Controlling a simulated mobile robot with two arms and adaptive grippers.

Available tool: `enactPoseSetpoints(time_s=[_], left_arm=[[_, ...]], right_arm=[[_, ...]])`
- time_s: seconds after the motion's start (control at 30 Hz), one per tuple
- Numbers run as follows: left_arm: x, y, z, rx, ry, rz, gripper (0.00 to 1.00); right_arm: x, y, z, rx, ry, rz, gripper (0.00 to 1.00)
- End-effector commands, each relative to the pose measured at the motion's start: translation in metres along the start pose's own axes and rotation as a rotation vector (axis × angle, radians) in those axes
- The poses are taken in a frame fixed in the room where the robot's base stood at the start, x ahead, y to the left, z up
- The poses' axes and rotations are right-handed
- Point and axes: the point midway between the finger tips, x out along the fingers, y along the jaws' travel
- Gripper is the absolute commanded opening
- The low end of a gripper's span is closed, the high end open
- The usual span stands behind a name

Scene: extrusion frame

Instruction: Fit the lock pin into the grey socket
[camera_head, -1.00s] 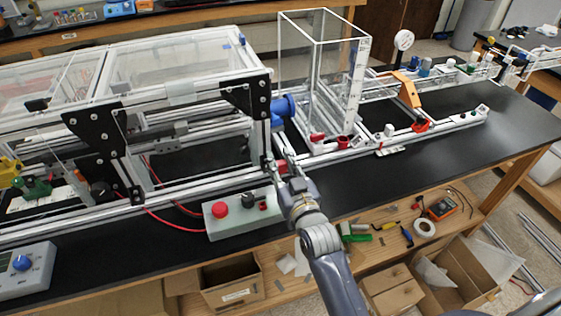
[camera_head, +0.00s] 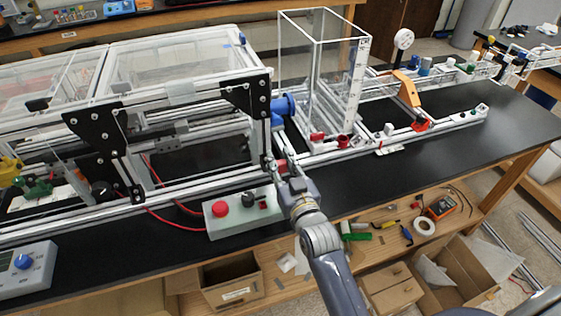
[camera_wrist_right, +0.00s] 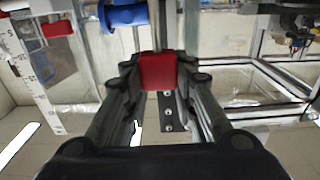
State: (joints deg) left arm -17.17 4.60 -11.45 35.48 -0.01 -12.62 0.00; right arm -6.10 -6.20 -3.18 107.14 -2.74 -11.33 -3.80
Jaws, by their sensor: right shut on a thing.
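My right gripper (camera_head: 284,163) is at the front rail of the extrusion frame, shut on a small red block (camera_wrist_right: 158,71). The block sits between both fingertips in the right wrist view; I take it to be the lock pin. In the head view, only a little red (camera_head: 281,165) shows at the fingertips. A black plate with several bolts (camera_wrist_right: 169,110) lies behind the block in the wrist view. I cannot make out the grey socket, nor whether the block touches anything. My left gripper is not in view.
A control box (camera_head: 242,212) with a red button stands just left of my right gripper. A blue cylinder (camera_head: 283,105) and a clear tall box (camera_head: 318,70) are behind it. The black benchtop (camera_head: 370,182) is clear to the right.

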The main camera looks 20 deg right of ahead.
Motion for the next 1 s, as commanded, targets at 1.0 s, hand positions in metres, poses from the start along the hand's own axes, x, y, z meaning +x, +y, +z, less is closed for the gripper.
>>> enactPoseSetpoints(time_s=[1.0], left_arm=[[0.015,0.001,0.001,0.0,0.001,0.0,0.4]], right_arm=[[0.0,0.0,0.023,0.0,0.001,0.0,0.36]])
